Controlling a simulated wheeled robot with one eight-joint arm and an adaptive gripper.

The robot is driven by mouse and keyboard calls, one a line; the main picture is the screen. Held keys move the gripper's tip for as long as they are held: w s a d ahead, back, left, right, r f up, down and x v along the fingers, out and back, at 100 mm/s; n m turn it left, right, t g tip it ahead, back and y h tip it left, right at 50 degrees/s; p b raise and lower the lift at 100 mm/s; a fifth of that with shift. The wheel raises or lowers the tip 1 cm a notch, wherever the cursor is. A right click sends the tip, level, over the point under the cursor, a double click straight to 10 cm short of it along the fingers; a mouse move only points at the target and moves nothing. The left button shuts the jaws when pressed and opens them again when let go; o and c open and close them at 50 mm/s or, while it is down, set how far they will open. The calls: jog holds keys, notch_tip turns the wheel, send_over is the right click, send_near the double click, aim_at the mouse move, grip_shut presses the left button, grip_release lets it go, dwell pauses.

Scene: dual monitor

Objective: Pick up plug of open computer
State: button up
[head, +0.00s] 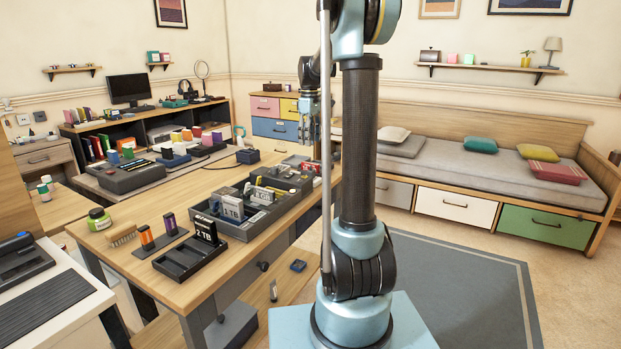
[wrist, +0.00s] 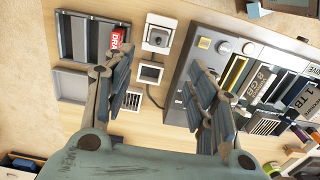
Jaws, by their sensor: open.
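My gripper (wrist: 158,68) is open in the wrist view, its two fingers apart and nothing held between them. Beyond the gap, over the wood table, are a white square piece with a round dark centre (wrist: 158,34) and a smaller white-framed square piece (wrist: 150,72). A thin dark cable (wrist: 155,97) runs beside the smaller piece towards the grey parts tray. I cannot tell for sure which piece is the plug. In the head view my gripper (head: 309,118) hangs above the far end of the table, left of my arm column. No open computer can be made out clearly.
A grey parts tray (wrist: 178,88) with several cards is close to the right finger. A tray with a red DRAM box (wrist: 117,38) lies to the left. The wood table (head: 150,205) holds more trays; the bench bed (head: 460,165) stands right.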

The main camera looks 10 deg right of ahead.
send_near(311, 170)
jog(key=f, duration=0.5)
jog(key=shift+s+a+f, duration=0.15)
jog(key=shift+a, duration=0.15)
jog(key=shift+d+f, duration=0.15)
jog(key=shift+f, duration=1.15)
jog(key=shift+d+f, duration=0.1)
jog(key=shift+f, duration=1.2)
jog(key=c, duration=1.1)
